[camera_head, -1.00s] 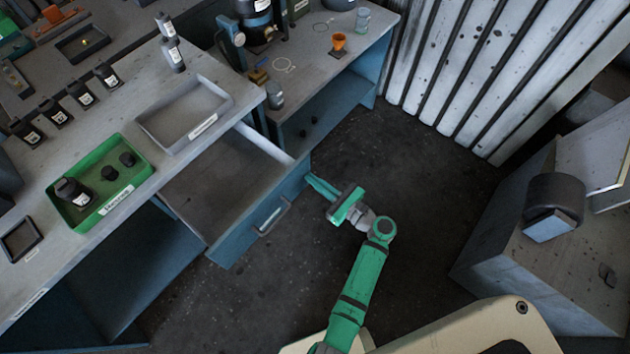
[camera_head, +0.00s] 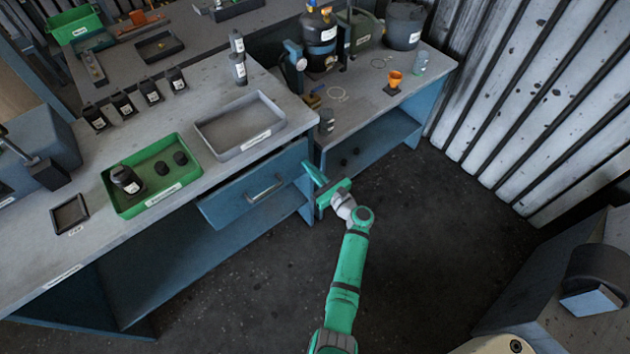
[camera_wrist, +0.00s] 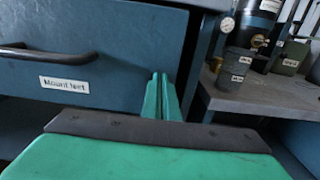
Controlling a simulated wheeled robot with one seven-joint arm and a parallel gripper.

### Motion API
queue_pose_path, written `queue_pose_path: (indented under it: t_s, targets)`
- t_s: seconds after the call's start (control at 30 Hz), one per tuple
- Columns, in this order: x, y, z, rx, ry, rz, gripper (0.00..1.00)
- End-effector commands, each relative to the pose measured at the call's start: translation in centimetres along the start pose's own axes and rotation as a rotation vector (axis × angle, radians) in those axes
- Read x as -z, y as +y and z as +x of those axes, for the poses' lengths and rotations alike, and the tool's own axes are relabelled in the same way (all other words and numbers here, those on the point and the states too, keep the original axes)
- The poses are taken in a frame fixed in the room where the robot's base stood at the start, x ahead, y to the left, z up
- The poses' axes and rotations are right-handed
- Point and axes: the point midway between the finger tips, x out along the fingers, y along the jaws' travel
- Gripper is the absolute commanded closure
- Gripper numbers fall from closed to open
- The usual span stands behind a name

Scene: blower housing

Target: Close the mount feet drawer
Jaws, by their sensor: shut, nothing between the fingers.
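The mount feet drawer (camera_head: 232,193) is a blue drawer under the workbench top, with a grey bar handle (camera_head: 264,190). In the wrist view the drawer front (camera_wrist: 120,40) fills the left side, with a dark handle (camera_wrist: 45,54) and a "Mount feet" label (camera_wrist: 64,85). My green gripper (camera_head: 308,173) is shut and empty. Its fingertips (camera_wrist: 161,85) are at the right end of the drawer front, and seem to touch it.
A grey tray (camera_head: 205,130) and a green bin (camera_head: 108,184) with black parts sit on the bench top. A lower side bench (camera_head: 440,75) with cans and an orange cup (camera_head: 395,78) stands to the right. The floor (camera_head: 410,220) in front is clear.

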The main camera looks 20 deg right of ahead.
Motion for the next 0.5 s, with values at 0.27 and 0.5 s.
queue_pose_path:
  t_s: [0.27, 0.5]
  targets:
    - [0.0, -0.2, 2.8, 0.002, 0.001, 0.001, 1.00]
    - [-0.1, 0.0, 3.4, 0.001, 0.001, -0.002, 1.00]
